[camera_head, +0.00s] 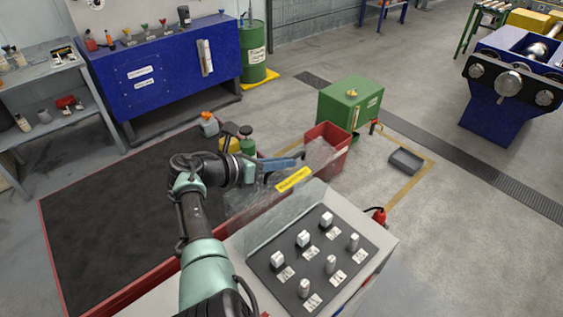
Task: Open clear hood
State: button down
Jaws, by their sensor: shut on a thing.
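The clear hood (262,198) is a see-through cover with a yellow label (293,179). It appears raised and tilted along the far side of the grey-white cabinet, clear of its dark top plate (262,263). Several pale metal parts with white tags stand uncovered on the plate. My gripper (292,161) is at the hood's upper edge and is shut, seemingly on the hood's dark handle. The exact contact is too small to make out. My arm reaches up from the bottom of the picture, left of the plate.
A red bin (330,147) and a green cabinet (349,105) stand just behind the hood. Several bottles (230,137) stand beyond my wrist. A dark mat with a red edge (100,215) lies at left. Open floor lies to the right.

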jog(key=shift+s+f, duration=0.15)
jog(key=shift+f, duration=0.05)
jog(key=c, duration=0.9)
grip_release()
jog(key=shift+r, duration=0.1)
jog(key=shift+a+r, duration=0.2)
jog(key=shift+a, duration=0.05)
notch_tip(320, 180, up, 4)
send_over(236, 195)
jog(key=shift+r, duration=0.2)
